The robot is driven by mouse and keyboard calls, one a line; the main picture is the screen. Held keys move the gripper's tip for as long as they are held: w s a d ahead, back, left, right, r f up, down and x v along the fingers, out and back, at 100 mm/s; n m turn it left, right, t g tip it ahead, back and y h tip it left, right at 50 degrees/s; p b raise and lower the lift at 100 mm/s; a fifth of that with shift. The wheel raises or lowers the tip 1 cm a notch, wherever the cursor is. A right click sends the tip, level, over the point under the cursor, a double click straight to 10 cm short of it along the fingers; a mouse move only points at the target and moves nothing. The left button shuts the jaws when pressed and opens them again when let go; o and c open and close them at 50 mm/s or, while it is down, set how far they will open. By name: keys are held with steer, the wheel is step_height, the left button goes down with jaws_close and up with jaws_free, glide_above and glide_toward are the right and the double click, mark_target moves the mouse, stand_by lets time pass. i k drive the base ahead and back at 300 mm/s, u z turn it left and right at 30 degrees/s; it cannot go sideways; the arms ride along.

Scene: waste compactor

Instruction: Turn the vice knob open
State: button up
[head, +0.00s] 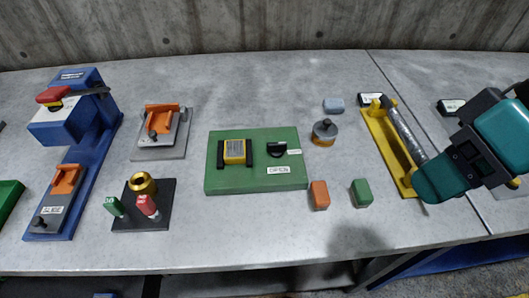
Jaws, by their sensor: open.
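The vice is on a green board (222,182) in the middle of the bench. A yellow block with a grey face (235,151) sits between its two black jaws (221,153). The black vice knob (277,149) is just right of the jaws, its bar lying roughly sideways. My gripper (425,201) is at the right end of the bench, well away from the knob. Its fingers are mostly hidden, and nothing shows held.
A yellow fixture with a grey cylinder (404,132) lies close to my arm. Blue, orange and black fixtures fill the left side.

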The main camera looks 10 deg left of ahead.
mark_target(276, 150)
steer(key=u, duration=2.1)
steer(key=k, duration=0.8)
steer(key=z, duration=1)
steer(key=i, duration=0.45)
steer(key=u, duration=0.05)
